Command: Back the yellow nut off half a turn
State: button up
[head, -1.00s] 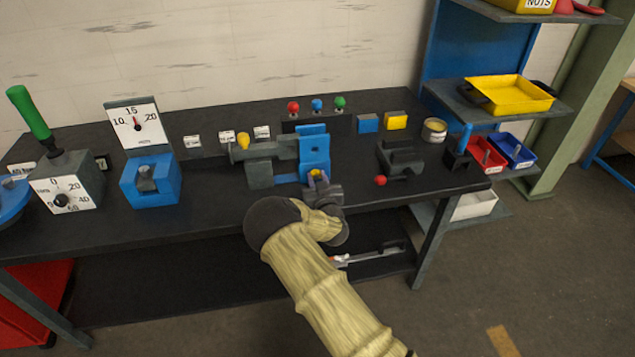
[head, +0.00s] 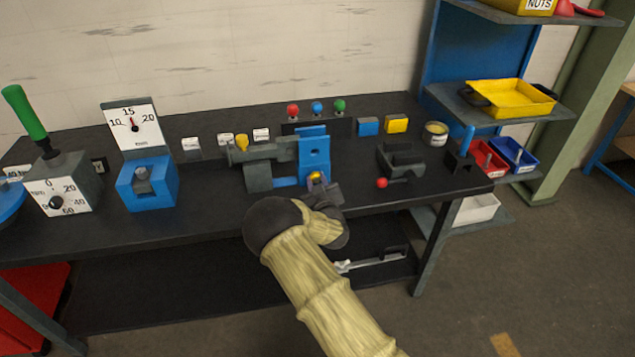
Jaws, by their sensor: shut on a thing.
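The yellow nut (head: 314,176) shows as a small yellow spot low on the front of the upright blue block (head: 315,152) of the grey vise-like fixture (head: 262,172). My gripper (head: 317,182) is at the nut, in front of the blue block, with its jaws shut on it. The fingers and wrist hide most of the nut, so its flats and its thread cannot be made out. My sleeved arm comes up from the bottom of the view.
A blue stand with a dial (head: 148,180) and a grey box with a green lever (head: 68,180) stand on the left. A black cradle (head: 402,160) and a red-knobbed lever (head: 382,183) lie to the right. The bench front (head: 200,228) is bare.

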jog(key=o, duration=1)
jog(key=b+v, duration=0.2)
jog(key=v, duration=1.5)
jog(key=shift+s, duration=0.2)
jog(key=shift+r, duration=0.15)
